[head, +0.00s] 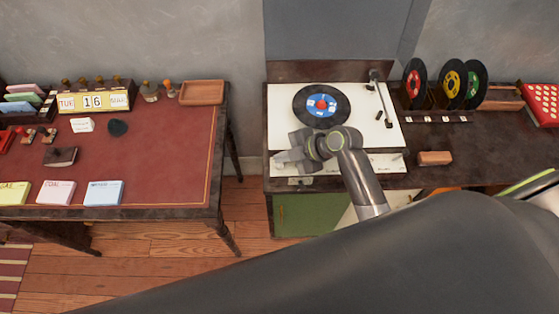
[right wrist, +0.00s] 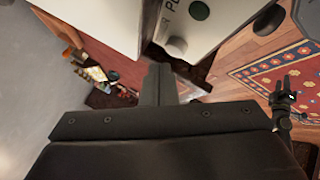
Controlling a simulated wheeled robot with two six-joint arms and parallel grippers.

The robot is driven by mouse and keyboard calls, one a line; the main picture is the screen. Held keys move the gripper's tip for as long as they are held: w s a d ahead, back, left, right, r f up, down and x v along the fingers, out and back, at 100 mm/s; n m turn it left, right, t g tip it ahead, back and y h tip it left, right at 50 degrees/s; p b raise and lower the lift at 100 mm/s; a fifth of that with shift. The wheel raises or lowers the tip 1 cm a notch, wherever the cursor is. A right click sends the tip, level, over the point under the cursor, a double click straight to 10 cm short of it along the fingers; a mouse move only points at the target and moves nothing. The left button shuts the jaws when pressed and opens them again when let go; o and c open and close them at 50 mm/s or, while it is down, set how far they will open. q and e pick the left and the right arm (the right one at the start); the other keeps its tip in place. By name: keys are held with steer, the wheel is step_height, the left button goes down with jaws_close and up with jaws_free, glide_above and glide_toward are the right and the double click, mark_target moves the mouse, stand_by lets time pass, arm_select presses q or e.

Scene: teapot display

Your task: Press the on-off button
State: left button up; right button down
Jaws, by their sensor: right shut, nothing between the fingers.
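The white record player (head: 280,118) stands on the dark cabinet in the head view, with a black record (head: 312,92) with a blue label on it. My right gripper (head: 281,160) is in front of its left front edge, shut and empty. In the right wrist view its closed fingertips (right wrist: 160,68) point at a pale panel with a dark green round button (right wrist: 199,10) and a grey round knob (right wrist: 176,46). The fingertips look apart from both. I cannot tell which is the on-off button. My left gripper (right wrist: 284,90) shows small at the right wrist view's right edge, its fingers apart.
A red-topped desk (head: 160,155) with a calendar, cards and a wooden tray (head: 202,92) stands left, with a floor gap between. A wooden block (head: 435,158) and upright records (head: 452,84) are right of the player. A red rug (right wrist: 283,68) lies on the floor.

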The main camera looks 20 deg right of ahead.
mark_target(283, 166)
step_height(283, 166, up, 6)
steer(key=p, duration=0.5)
stand_by(0.5)
